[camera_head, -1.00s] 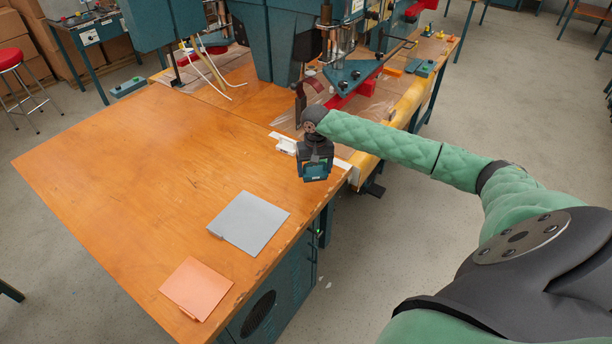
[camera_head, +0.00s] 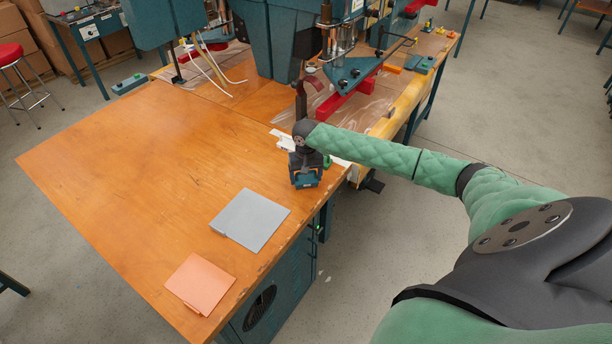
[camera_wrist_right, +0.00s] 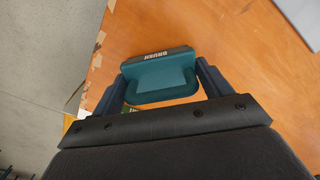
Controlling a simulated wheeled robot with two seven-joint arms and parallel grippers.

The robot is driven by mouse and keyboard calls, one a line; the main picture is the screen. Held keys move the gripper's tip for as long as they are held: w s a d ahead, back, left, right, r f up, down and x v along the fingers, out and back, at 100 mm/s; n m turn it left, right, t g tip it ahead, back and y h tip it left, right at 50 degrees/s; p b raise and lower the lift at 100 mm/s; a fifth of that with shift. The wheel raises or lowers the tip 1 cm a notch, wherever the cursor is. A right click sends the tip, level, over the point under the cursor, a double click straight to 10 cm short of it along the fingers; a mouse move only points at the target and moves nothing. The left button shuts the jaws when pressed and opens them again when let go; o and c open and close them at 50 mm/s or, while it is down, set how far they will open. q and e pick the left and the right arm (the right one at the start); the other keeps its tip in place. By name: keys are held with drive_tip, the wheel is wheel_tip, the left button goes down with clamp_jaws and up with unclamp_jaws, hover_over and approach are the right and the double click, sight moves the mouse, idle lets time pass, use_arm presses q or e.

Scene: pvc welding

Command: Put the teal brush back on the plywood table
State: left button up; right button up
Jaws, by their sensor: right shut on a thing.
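The teal brush (camera_wrist_right: 160,77) is between the two fingers of my right gripper (camera_wrist_right: 163,88) in the right wrist view. It carries the printed word "BRUSH". In the head view, my right gripper (camera_head: 305,180) is shut on the brush, over the right edge of the plywood table (camera_head: 120,170). A small part of the brush shows under the gripper (camera_head: 306,181). From these views I cannot tell whether the brush touches the table top. My left gripper is not in view.
A grey sheet (camera_head: 250,219) and a salmon sheet (camera_head: 200,283) lie on the table's near right part. The welding machine (camera_head: 265,40) stands at the back, with a teal plate (camera_head: 350,75) and red bar beside it. The table's left and middle are clear.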

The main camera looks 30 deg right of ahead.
drive_tip(key=o, duration=0.9)
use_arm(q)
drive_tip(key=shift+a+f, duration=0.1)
use_arm(e)
drive_tip(key=shift+o, duration=0.2)
drive_tip(key=shift+r, duration=0.1)
use_arm(q)
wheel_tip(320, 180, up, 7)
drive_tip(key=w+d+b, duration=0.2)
drive_tip(key=b, duration=0.1)
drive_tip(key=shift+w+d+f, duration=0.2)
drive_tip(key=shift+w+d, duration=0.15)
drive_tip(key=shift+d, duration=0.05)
use_arm(e)
wheel_tip(320, 180, up, 12)
drive_tip(key=shift+f, duration=0.1)
